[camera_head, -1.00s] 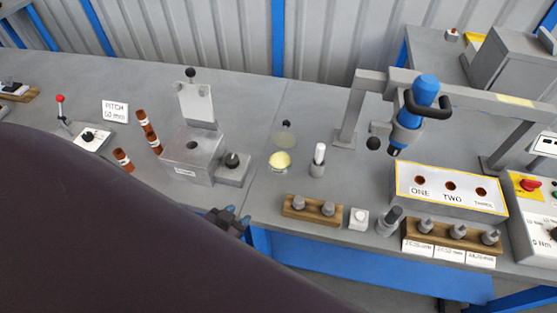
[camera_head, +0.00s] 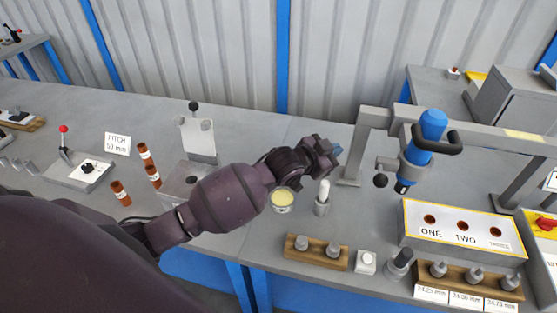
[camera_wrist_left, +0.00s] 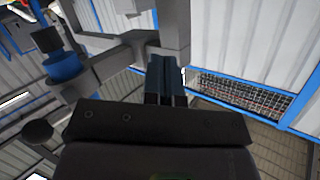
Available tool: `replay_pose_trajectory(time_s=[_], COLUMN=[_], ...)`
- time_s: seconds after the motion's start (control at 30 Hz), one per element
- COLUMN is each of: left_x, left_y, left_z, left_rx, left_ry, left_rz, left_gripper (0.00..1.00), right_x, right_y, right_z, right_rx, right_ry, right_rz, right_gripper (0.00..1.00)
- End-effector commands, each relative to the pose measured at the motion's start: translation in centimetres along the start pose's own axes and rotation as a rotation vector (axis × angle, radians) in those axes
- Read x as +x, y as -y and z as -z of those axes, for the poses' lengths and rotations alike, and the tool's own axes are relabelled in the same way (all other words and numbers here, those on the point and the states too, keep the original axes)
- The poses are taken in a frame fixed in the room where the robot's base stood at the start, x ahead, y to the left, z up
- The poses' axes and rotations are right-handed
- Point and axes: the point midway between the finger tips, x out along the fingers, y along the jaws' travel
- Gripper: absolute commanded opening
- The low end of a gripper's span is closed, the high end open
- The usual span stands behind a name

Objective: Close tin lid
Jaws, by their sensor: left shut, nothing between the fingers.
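The tin (camera_head: 281,199) is a small round container with pale yellow contents, standing open on the grey bench. Its lid is not visible now, and my left wrist covers the area just behind the tin. My left arm reaches across from the left. My left gripper (camera_head: 336,150) is shut and empty, above and behind the tin and to its right, pointing right. In the left wrist view the shut fingers (camera_wrist_left: 166,82) show with nothing between them. My right gripper is not in view.
A white-topped cylinder (camera_head: 323,197) stands right of the tin. A grey frame (camera_head: 352,147) with a blue tool (camera_head: 428,132) rises at the right. A wooden block (camera_head: 316,252) with pegs sits in front. A metal fixture (camera_head: 198,138) is partly behind my arm.

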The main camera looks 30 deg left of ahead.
Motion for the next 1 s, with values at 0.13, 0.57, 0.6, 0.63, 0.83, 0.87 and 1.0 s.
replay_pose_trajectory(time_s=[0.13,0.57,0.6,0.63,0.83,0.87,1.0], left_x=[3.3,7.6,7.5,7.3,4.2,3.5,-0.2], left_y=[1.7,9.8,10.8,11.5,15.7,16.1,16.2], left_z=[1.6,2.5,2.4,2.2,-0.4,-1.0,-4.4], left_rx=[0.080,0.280,0.292,0.299,0.308,0.302,0.257], left_ry=[0.074,0.493,0.545,0.585,0.884,0.925,1.096], left_rz=[-0.058,-0.207,-0.225,-0.240,-0.409,-0.444,-0.652], left_gripper=[0.00,0.00,0.00,0.00,0.00,0.00,0.00], right_x=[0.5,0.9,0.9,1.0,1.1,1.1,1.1], right_y=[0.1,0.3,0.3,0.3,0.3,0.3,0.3], right_z=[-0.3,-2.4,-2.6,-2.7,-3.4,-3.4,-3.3], right_rx=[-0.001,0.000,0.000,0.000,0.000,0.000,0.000], right_ry=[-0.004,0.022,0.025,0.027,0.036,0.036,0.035], right_rz=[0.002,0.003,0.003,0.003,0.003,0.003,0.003], right_gripper=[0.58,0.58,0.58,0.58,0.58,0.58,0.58])
